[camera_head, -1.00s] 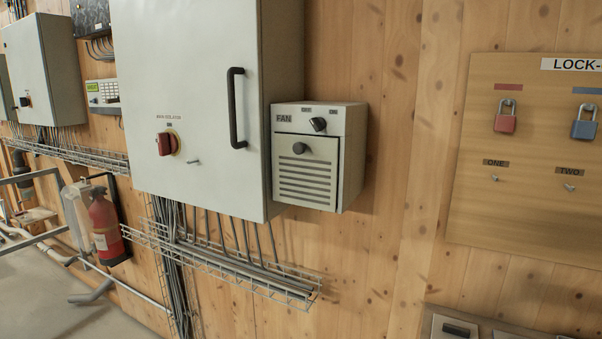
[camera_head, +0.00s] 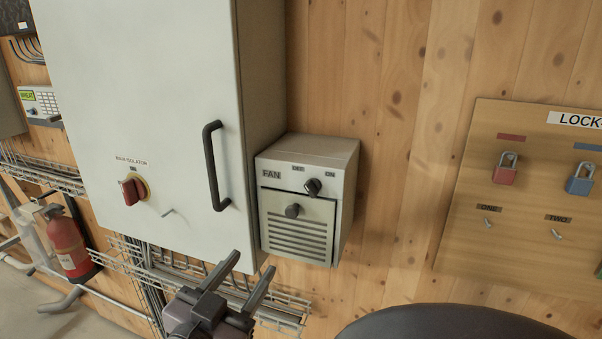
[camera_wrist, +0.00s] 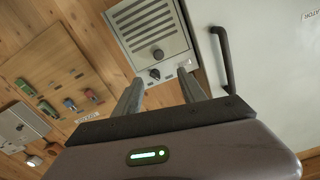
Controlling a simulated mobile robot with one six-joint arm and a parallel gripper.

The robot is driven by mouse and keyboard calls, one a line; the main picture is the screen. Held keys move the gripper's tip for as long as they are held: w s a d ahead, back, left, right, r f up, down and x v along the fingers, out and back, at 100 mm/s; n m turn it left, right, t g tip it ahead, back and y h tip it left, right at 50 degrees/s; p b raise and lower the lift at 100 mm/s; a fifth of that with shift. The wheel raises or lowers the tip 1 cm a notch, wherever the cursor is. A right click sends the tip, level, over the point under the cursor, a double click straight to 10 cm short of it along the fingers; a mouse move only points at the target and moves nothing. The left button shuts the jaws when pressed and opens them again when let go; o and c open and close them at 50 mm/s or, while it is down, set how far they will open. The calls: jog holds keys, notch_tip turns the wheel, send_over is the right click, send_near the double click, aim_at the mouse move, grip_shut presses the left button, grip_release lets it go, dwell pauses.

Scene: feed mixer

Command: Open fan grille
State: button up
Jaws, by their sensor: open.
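The fan box (camera_head: 350,180) is a pale grey box on the wooden wall, beside the large cabinet. Its front has a slatted grille (camera_head: 297,228) with a dark round knob (camera_head: 292,211) near the top, and the grille sits flush and closed. A dark rotary switch (camera_head: 313,187) is above it between small labels. My gripper (camera_head: 246,272) is open and empty, below and left of the grille, apart from it. In the wrist view the grille (camera_wrist: 148,24) appears upside down beyond the fingers (camera_wrist: 160,88).
The large grey cabinet (camera_head: 130,90) with a black handle (camera_head: 216,165) and red isolator (camera_head: 134,190) stands left of the fan box. A wire cable tray (camera_head: 285,310) runs below. A lockout board (camera_head: 460,215) with padlocks hangs at right. Bare wall lies between.

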aim_at(291, 213)
jog(key=p+x, duration=0.2)
jog(key=x, duration=1.3)
jog(key=shift+w+d, duration=0.1)
jog(key=shift+d, duration=0.2)
jog(key=shift+w+d, duration=0.1)
jog(key=shift+w, duration=0.5)
grip_shut()
jog(key=shift+f, duration=0.1)
